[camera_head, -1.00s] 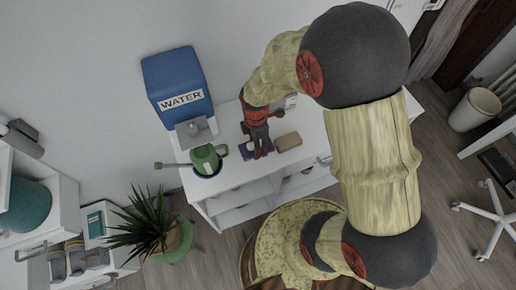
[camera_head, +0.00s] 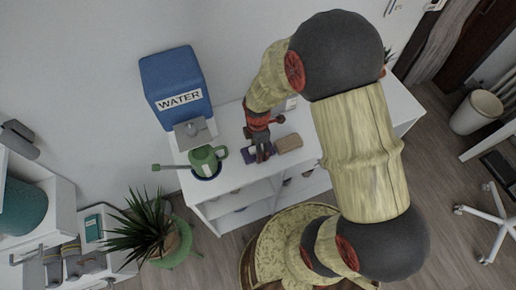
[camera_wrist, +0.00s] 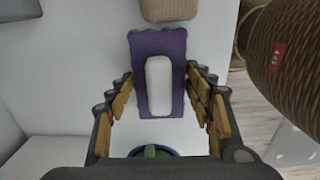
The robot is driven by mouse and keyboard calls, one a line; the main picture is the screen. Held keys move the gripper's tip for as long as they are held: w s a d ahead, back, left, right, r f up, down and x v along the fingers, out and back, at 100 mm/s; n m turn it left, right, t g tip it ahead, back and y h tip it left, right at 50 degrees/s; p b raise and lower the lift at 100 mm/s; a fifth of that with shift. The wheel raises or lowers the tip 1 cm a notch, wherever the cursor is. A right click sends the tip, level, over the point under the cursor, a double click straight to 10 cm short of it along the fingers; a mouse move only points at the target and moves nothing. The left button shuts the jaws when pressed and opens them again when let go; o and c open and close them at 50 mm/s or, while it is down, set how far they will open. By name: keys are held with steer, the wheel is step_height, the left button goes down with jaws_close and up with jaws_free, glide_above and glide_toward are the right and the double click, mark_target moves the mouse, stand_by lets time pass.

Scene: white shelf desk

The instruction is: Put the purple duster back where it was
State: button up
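The purple duster (camera_wrist: 174,50), a purple rectangle with a white oval part on it, lies on the white desk (camera_wrist: 97,45). In the head view only a bit of the duster (camera_head: 248,155) shows beside my gripper (camera_head: 263,152), which hides the rest. In the wrist view my gripper (camera_wrist: 164,84) is open, with one row of finger pads on each side of the duster. The fingertips are close to its long edges; I cannot tell whether they touch.
A tan block (camera_head: 289,143) lies just right of the duster. A green watering can (camera_head: 204,160) and a blue WATER box (camera_head: 174,84) stand to the left.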

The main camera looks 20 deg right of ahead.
steer(key=o, duration=0.3)
step_height(320, 180, up, 20)
steer(key=m+t+p, duration=0.1)
steer(key=m+p, duration=0.2)
steer(key=p, duration=0.1)
steer(key=s+r+m+t, duration=0.4)
steer(key=s+r+m, duration=1)
steer(key=r, duration=0.4)
steer(key=shift+r+m+t, duration=0.2)
steer(key=shift+m+t, duration=0.1)
steer(key=shift+m, duration=0.2)
steer(key=shift+a, duration=0.1)
